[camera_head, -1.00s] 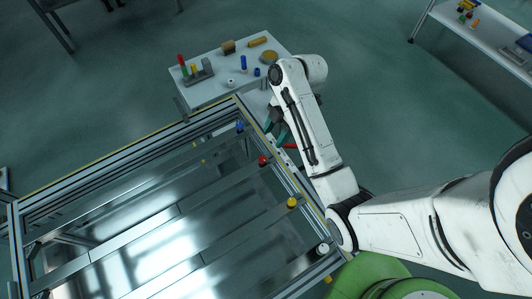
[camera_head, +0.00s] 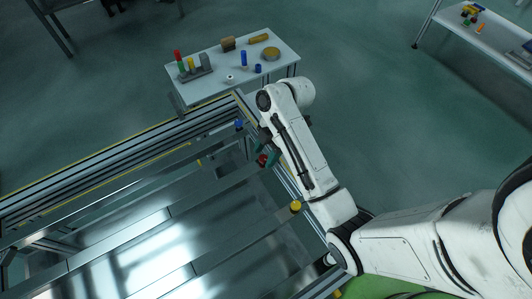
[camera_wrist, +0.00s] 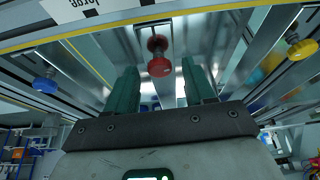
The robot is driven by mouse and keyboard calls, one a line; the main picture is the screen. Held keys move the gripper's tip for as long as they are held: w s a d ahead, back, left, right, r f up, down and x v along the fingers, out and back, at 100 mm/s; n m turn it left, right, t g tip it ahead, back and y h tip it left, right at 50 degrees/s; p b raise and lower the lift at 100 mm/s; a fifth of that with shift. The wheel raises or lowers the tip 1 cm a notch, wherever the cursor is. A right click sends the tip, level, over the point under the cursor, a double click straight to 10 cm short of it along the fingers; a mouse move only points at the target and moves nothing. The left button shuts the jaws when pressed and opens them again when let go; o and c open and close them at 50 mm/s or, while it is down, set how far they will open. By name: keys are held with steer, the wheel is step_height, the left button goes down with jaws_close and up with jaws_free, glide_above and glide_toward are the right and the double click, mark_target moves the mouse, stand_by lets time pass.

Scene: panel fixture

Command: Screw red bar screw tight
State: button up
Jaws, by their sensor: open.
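The red bar screw (camera_wrist: 158,56) has a round knob-like head and sits on the bar of the metal panel fixture. In the wrist view it is ahead of my gripper (camera_wrist: 161,82), centred in the gap between the two green fingers and a little beyond their tips. The fingers are apart and nothing is held between them. In the head view the red screw (camera_head: 262,160) shows beside my gripper (camera_head: 267,149) at the fixture's right side, partly hidden by the fingers. I cannot tell how deep the screw sits.
A blue screw (camera_head: 239,124) and a yellow screw (camera_head: 295,207) stand along the same fixture edge (camera_head: 285,182). A white table (camera_head: 285,50) with coloured blocks and cylinders is behind. A second white table (camera_head: 480,45) is at the upper right. Open floor lies between them.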

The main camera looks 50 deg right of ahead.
jaws_close()
stand_by(0.4)
steer(key=shift+r+m+p, duration=0.15)
steer(key=shift+m+p, duration=0.15)
steer(key=shift+p, duration=0.2)
